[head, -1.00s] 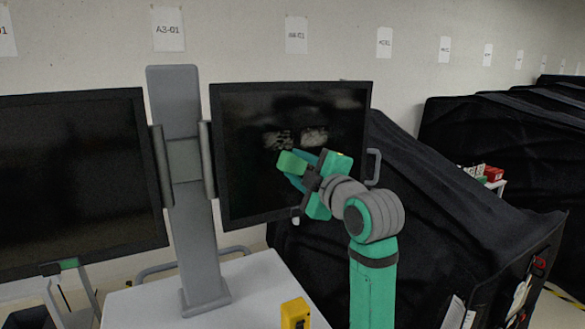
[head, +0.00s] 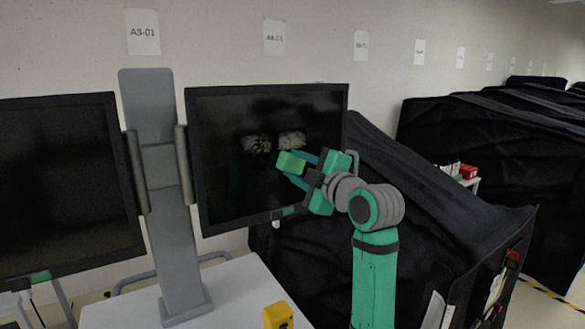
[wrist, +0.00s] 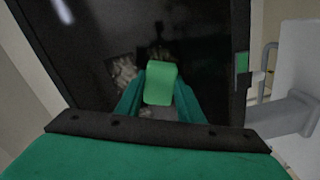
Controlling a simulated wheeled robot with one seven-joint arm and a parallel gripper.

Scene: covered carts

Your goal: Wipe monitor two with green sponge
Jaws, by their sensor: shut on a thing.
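My gripper (head: 294,170) is shut on the green sponge (head: 290,163) and holds it in front of the right-hand monitor (head: 225,180). In the wrist view the sponge (wrist: 160,83) sits between the two green fingers, with the dark monitor screen (wrist: 195,30) behind it. Two pale smudges show on the screen, a left one (head: 257,143) and a right one (head: 291,140). The sponge is just below the right smudge in the head view. I cannot tell whether it touches the screen.
A second monitor (head: 60,190) hangs on the left of the grey post (head: 160,190), above a white table (head: 235,285). A yellow object (head: 278,316) stands at the table's front. Black-covered carts (head: 400,205) fill the right side.

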